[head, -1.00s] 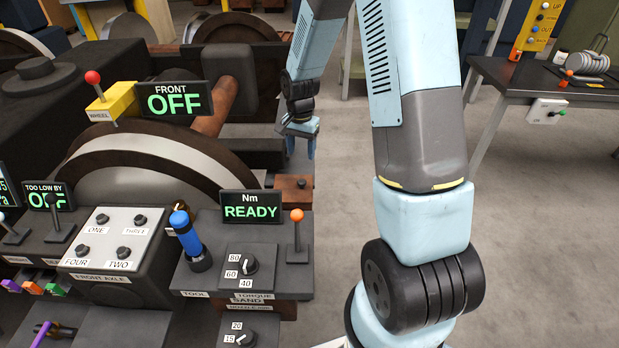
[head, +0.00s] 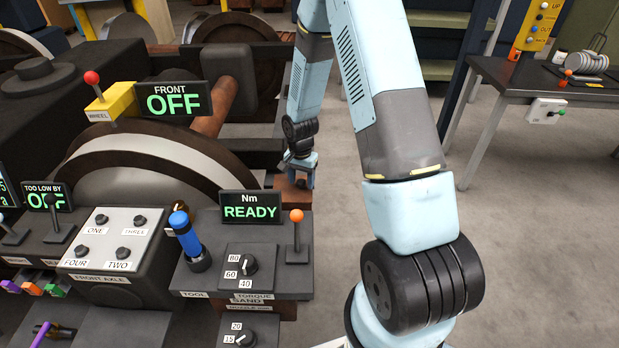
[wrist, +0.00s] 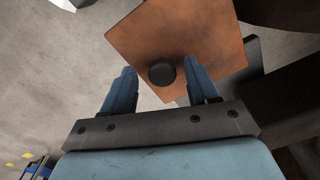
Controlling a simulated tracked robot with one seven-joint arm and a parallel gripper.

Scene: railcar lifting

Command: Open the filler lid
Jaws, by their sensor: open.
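The filler lid (wrist: 200,35) looks like a flat orange-brown square plate with a round black knob (wrist: 162,73) near its edge, in the wrist view. In the head view the brown lid (head: 290,198) tops a small box beside the front wheel, partly hidden by my gripper (head: 299,180). My gripper (wrist: 159,68) is open. Its two blue fingers are on either side of the knob in the wrist view, with gaps showing. I cannot tell the height of the fingertips above the lid.
The front wheel (head: 150,155) and a torque console (head: 262,268) with an orange-topped lever (head: 296,216) stand close to the lid. A blue-handled tool (head: 186,235) stands on the console. Open grey floor (head: 540,240) lies to the right, with a dark table (head: 545,80) beyond.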

